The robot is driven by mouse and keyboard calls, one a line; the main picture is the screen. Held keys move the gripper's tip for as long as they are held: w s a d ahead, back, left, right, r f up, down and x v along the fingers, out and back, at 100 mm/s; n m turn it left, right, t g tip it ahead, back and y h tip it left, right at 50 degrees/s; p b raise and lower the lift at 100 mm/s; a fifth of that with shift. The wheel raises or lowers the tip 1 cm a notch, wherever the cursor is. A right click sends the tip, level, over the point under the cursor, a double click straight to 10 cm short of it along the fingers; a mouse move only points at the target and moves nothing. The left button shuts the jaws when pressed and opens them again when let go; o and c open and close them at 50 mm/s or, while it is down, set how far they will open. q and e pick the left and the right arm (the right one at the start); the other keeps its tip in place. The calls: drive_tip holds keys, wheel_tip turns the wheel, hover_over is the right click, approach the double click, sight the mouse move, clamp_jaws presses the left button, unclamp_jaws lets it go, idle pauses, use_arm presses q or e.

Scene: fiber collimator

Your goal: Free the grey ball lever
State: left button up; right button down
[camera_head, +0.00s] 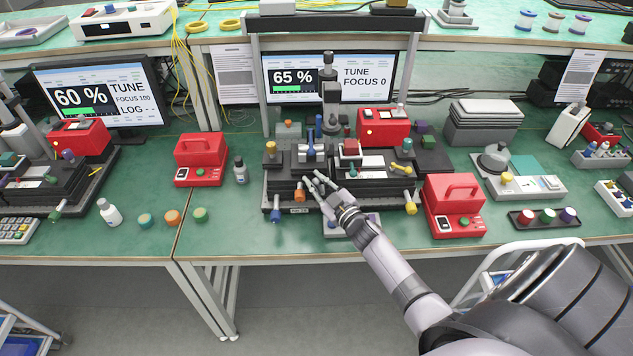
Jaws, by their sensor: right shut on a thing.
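My right gripper (317,187) reaches in from the lower right to the front of the middle fixture (284,185), a black stage on the green bench. Its fingers are shut on a small grey part at the front of the fixture, which looks like the grey ball lever; the fingers mostly hide it. An orange knob (299,196) is just left of the fingers. A blue knob (276,215) and a yellow knob (410,208) stick out at the front corners. My left gripper is not in view.
Red boxes stand left (201,155) and right (453,200) of the fixture. A similar station is at the far left.

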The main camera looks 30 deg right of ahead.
drive_tip(key=shift+a+r+n+p, duration=0.15)
drive_tip(key=shift+n+p, duration=0.15)
drive_tip(key=shift+p, duration=0.25)
drive_tip(key=shift+w+a+n+g+p, duration=0.1)
drive_tip(key=shift+n+g+p, duration=0.2)
drive_tip(key=shift+g, duration=0.1)
drive_tip(key=shift+f, duration=0.35)
drive_tip(key=c, duration=1.7)
unclamp_jaws()
drive_tip(key=s, duration=0.8)
drive_tip(key=s+r, duration=0.1)
drive_tip(key=s, duration=0.3)
drive_tip(key=shift+f, duration=0.1)
